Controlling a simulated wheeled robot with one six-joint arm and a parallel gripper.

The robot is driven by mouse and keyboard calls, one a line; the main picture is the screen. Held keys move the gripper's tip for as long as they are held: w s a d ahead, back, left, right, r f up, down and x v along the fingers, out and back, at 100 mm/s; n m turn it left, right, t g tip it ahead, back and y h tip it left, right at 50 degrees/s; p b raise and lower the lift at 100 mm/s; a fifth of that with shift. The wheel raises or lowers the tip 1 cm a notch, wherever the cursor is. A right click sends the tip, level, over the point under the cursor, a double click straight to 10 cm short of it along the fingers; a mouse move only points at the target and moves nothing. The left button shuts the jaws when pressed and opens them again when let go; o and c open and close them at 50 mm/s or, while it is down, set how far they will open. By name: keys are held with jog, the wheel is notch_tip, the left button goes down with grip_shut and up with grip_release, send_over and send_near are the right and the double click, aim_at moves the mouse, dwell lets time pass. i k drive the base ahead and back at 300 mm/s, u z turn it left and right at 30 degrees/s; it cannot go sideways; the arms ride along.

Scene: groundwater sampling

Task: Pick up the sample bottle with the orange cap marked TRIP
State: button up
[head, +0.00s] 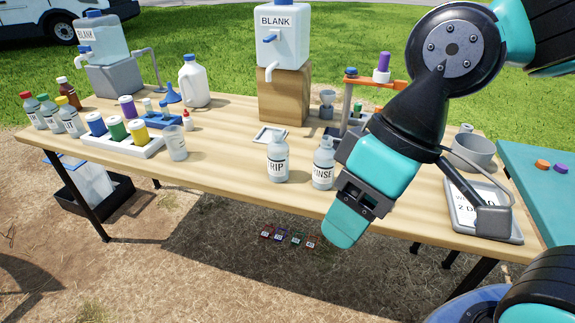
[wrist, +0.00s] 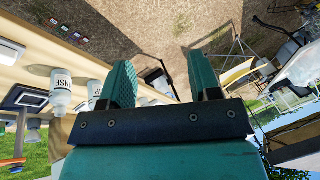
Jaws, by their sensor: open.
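The clear sample bottle marked TRIP (head: 278,160) stands upright near the front edge of the table. No orange cap shows on it; its top looks pale. A similar bottle marked RINSE (head: 323,165) stands just right of it. My gripper (head: 346,222) is in front of the table edge, right of and nearer than both bottles, pointing down. In the wrist view my gripper (wrist: 163,78) is open, with nothing between the fingers. A bottle with a label ending NSE (wrist: 62,92) shows at left there. Another bottle (wrist: 95,90) is partly hidden by a finger, its label unreadable.
An orange cap (head: 542,164) and a purple cap lie on the teal surface (head: 535,195) at right. A white tray (head: 270,134) lies behind TRIP. A beaker (head: 177,142) and a rack of coloured-capped bottles (head: 143,150) stand left. A scale (head: 482,212) is at right.

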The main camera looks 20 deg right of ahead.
aim_at(278, 150)
jog(key=u, duration=0.55)
jog(key=k, duration=0.6)
jog(key=u, duration=1.1)
jog(key=i, duration=1.55)
jog(key=z, duration=1.05)
jog(key=i, duration=0.65)
jog(key=z, duration=0.7)
